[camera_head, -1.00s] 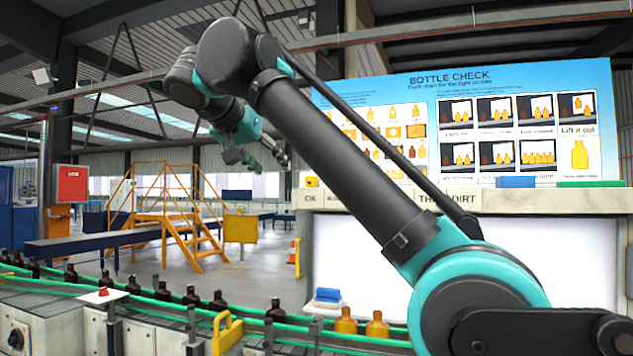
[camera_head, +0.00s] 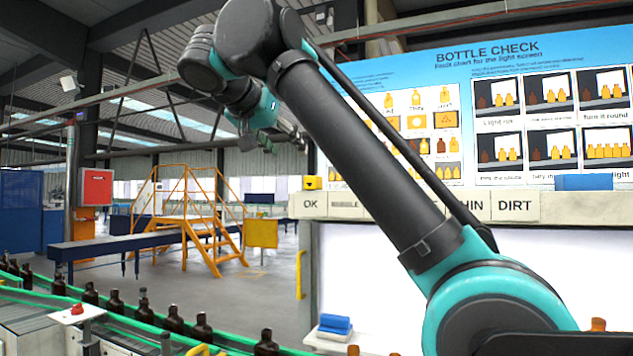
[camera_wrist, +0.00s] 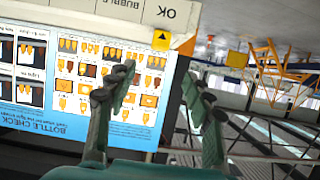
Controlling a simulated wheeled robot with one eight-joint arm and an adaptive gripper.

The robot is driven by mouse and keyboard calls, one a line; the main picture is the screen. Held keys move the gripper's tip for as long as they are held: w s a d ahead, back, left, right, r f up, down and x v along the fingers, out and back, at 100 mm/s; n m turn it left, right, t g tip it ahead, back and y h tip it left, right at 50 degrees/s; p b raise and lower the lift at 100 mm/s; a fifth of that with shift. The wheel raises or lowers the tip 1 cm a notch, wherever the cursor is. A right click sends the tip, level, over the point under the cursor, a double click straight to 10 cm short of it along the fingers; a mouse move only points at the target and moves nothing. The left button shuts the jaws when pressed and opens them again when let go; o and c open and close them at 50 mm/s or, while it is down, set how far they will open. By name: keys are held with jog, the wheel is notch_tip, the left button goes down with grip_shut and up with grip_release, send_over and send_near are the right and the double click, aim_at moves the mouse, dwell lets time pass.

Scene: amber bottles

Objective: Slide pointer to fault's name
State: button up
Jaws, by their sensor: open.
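The yellow pointer (camera_head: 312,183) with a black arrow sits on the ledge, above the "OK" label (camera_head: 309,205) at the left end of the label row. In the wrist view, which is turned upside down, the pointer (camera_wrist: 161,40) lies beyond the fingertips, beside the "OK" label (camera_wrist: 167,13). My gripper (camera_head: 285,142) is raised up and left of the poster in the head view, apart from the pointer. In the wrist view my gripper (camera_wrist: 163,85) is open and empty. Labels "THIN", partly hidden by my arm, and "DIRT" (camera_head: 515,206) are further right.
The Bottle Check poster (camera_head: 490,75) stands behind the ledge. A blue block (camera_head: 598,182) lies on the ledge at the right. Below are a white light screen (camera_head: 385,260) and a conveyor with several dark bottles (camera_head: 114,301). Open floor and yellow steps (camera_head: 200,225) are at left.

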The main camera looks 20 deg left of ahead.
aim_at(313, 180)
jog(key=x, duration=1.6)
jog(key=shift+w, duration=0.2)
jog(key=shift+c, duration=0.3)
grip_shut()
